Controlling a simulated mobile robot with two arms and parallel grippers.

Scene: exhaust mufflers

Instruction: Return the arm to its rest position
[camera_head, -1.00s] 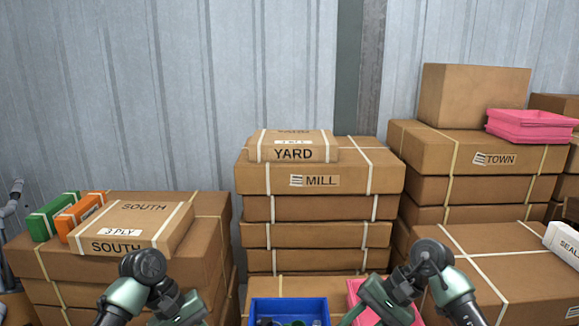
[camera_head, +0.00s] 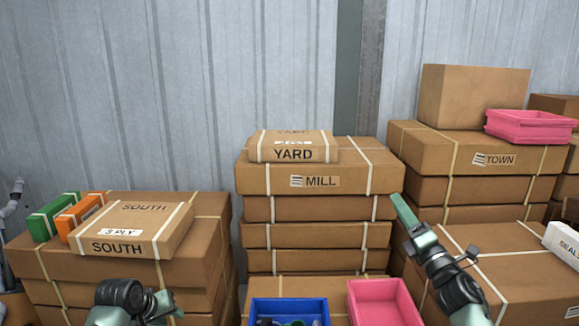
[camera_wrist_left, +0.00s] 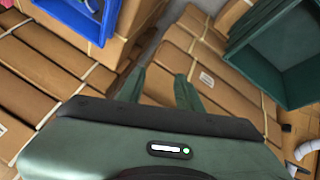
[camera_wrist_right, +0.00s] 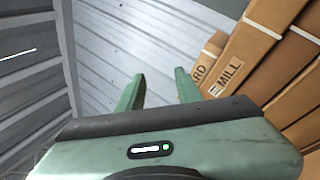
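My left gripper (camera_head: 168,306) is low at the bottom left of the head view, in front of the SOUTH box stack. In the left wrist view its two fingers (camera_wrist_left: 160,88) stand apart with nothing between them. My right gripper (camera_head: 404,212) is raised and points up and left in front of the boxes right of centre. In the right wrist view its fingers (camera_wrist_right: 158,90) are apart and empty, with the corrugated wall behind them.
A blue bin (camera_head: 289,308) with dark items inside and a pink bin (camera_head: 383,302) stand low between the arms. Box stacks labelled SOUTH (camera_head: 117,247), MILL (camera_head: 262,180) and TOWN (camera_head: 512,159) are ahead. A dark green bin (camera_wrist_left: 270,45) shows in the left wrist view.

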